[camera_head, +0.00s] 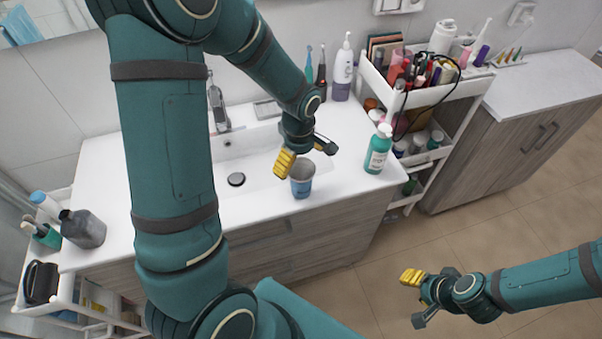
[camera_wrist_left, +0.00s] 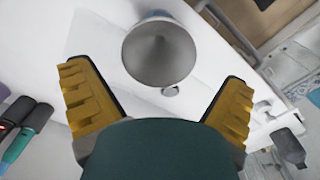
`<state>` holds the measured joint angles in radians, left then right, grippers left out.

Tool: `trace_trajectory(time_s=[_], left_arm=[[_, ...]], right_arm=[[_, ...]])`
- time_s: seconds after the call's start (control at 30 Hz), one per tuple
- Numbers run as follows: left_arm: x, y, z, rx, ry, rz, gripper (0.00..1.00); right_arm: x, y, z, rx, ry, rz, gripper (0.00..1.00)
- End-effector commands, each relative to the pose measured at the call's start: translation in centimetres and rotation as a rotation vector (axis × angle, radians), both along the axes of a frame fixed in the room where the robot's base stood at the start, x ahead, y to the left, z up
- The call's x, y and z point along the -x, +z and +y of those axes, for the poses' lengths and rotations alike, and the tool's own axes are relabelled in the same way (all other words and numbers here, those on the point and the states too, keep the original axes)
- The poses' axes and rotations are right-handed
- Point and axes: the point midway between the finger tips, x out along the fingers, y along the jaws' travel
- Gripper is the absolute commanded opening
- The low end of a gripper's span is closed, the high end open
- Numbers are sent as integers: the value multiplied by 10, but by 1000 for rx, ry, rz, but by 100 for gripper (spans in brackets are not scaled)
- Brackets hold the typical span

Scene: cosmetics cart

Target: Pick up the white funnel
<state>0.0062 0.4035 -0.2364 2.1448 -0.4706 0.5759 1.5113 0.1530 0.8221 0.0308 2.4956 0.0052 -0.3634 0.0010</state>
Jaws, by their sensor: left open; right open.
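A round grey-white vessel with a blue label (camera_head: 302,180) stands upright at the front edge of the sink counter. In the left wrist view its wide grey mouth (camera_wrist_left: 160,50) narrows inward like a funnel. I cannot tell whether this is the white funnel itself or a cup. No other funnel shows clearly. My left gripper (camera_head: 305,155) is open just above and behind it. In the left wrist view the yellow fingers (camera_wrist_left: 157,80) are wide apart, with the mouth beyond and between them, not gripped. My right gripper (camera_head: 416,298) is open and empty over the floor.
A teal-labelled bottle (camera_head: 378,149) stands right of the vessel. A crowded white cart (camera_head: 455,92) is at the right, and a grey bottle (camera_head: 82,229) at the far left. My left arm covers part of the counter.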

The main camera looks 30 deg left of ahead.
Motion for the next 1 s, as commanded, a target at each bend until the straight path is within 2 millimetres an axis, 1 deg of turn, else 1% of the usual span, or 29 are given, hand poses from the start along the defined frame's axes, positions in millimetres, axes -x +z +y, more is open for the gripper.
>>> trace_trajectory(time_s=[0.03,0.1,0.2,0.3,0.5,0.53,0.57,0.6,0.63,0.93,1.0], left_arm=[[0,-9,1,1,2,4,100],[-1,-19,2,1,0,4,100],[-1,-30,2,1,0,2,100],[-1,-34,1,1,0,0,100],[-2,-34,1,1,0,-1,100],[-2,-34,1,0,0,-1,93],[-1,-34,1,0,0,0,82],[-1,-34,1,0,0,0,68],[-1,-34,1,0,0,0,58],[-2,-33,1,0,0,-1,57],[-2,-30,2,0,0,-2,57]], right_arm=[[0,1,0,0,0,0,47],[0,1,0,0,0,0,47],[0,0,0,0,0,0,47],[0,0,0,0,0,0,47],[0,0,0,0,0,0,47],[0,0,0,0,0,0,47],[0,0,0,0,0,0,47],[0,0,0,0,0,0,47],[0,0,0,0,0,0,47],[0,0,0,0,0,0,47],[0,0,0,0,0,0,47]])
